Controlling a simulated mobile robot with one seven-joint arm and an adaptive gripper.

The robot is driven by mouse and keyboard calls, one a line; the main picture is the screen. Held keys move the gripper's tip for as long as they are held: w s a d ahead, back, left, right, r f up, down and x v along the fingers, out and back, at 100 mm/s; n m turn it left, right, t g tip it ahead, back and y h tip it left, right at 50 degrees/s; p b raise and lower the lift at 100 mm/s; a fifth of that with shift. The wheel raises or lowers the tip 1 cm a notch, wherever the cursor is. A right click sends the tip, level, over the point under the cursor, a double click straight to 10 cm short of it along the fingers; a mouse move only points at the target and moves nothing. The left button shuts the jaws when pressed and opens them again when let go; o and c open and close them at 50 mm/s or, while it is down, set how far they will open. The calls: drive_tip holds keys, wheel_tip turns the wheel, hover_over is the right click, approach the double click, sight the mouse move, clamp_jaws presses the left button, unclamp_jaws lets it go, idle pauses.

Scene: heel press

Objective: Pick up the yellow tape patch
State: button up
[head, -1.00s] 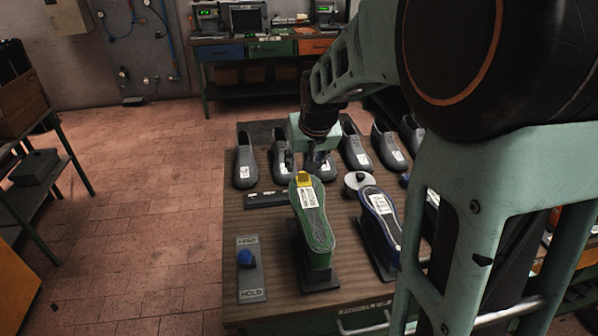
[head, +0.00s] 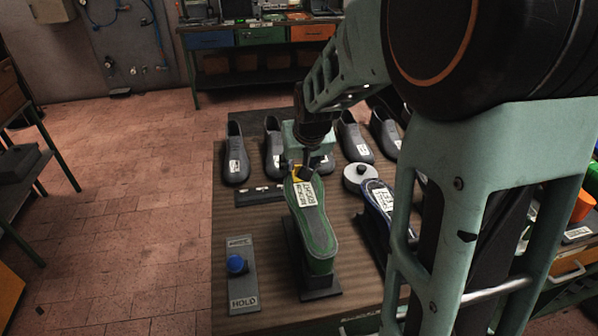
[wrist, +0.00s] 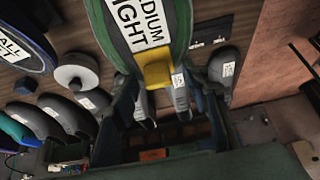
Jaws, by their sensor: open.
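The yellow tape patch (head: 296,173) sits at the far end of a green-edged sole (head: 317,225) on a stand. In the wrist view the patch (wrist: 157,70) folds over the sole's edge, below a white label reading partly "MEDIUM RIGHT". My gripper (head: 302,170) is at that end of the sole, close to the patch, and partly covers it in the head view. In the wrist view its two dark fingers (wrist: 163,98) are apart, one on each side of the patch. Nothing is held between them. Whether a finger touches the sole is unclear.
A blue-edged sole (head: 381,203) stands to the right, with a white round disc (head: 360,177) behind it. Several grey shoe forms (head: 236,155) line the back of the table. A HOLD plate with a blue knob (head: 237,264) lies front left. A dark bar (head: 258,196) lies behind it.

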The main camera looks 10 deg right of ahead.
drive_tip(key=shift+s+r, duration=0.15)
drive_tip(key=shift+s, duration=0.05)
drive_tip(key=shift+c, duration=1.1)
drive_tip(key=c, duration=0.5)
drive_tip(key=shift+c, duration=0.7)
